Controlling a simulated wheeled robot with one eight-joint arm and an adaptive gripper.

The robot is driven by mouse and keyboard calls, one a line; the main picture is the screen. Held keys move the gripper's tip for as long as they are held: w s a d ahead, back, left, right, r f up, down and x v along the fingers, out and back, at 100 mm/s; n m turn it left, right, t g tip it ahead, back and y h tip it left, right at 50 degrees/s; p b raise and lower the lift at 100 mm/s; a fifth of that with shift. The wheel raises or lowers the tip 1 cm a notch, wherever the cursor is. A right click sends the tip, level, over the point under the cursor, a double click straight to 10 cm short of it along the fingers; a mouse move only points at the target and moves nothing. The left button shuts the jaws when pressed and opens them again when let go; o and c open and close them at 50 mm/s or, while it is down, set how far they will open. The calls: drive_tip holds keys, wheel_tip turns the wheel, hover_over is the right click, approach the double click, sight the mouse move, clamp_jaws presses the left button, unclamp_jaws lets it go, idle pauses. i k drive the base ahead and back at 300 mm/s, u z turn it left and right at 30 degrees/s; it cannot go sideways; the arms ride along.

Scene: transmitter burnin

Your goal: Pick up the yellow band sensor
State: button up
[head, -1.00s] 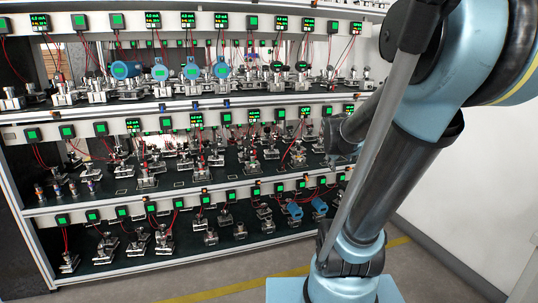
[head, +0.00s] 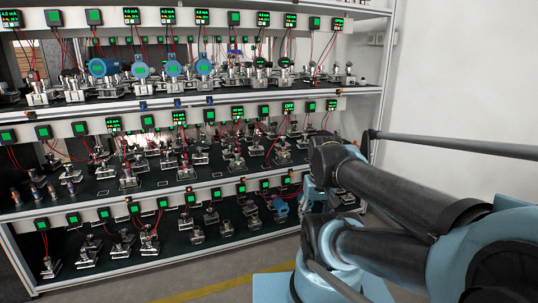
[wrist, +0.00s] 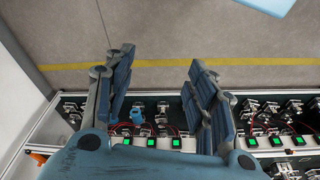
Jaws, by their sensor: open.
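Several small upright cylindrical sensors (head: 34,192) stand at the left end of the middle shelf in the head view. They carry coloured bands, but they are too small for me to tell which one has a yellow band. In the wrist view my gripper (wrist: 160,58) is open, with its two blue-grey fingers wide apart and nothing between them. Beyond the fingers are the floor and a shelf edge. No sensor with a yellow band can be made out in the wrist view. My gripper is far from the small sensors, and I cannot make it out clearly in the head view.
A three-tier rack (head: 200,104) is crowded with metal fittings, red wires and green-lit displays. Blue round transmitters (head: 140,68) stand on the top shelf. A yellow floor line (head: 215,287) runs in front of the rack. A white wall (head: 450,80) is at the right.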

sight(284, 156)
drive_tip(key=z, duration=0.65)
drive_tip(key=i, duration=1.95)
drive_tip(key=u, duration=0.75)
drive_tip(key=i, duration=0.65)
drive_tip(key=u, duration=0.5)
drive_tip(key=k, duration=0.5)
drive_tip(key=z, duration=0.05)
drive_tip(key=i, duration=0.4)
drive_tip(key=z, duration=0.15)
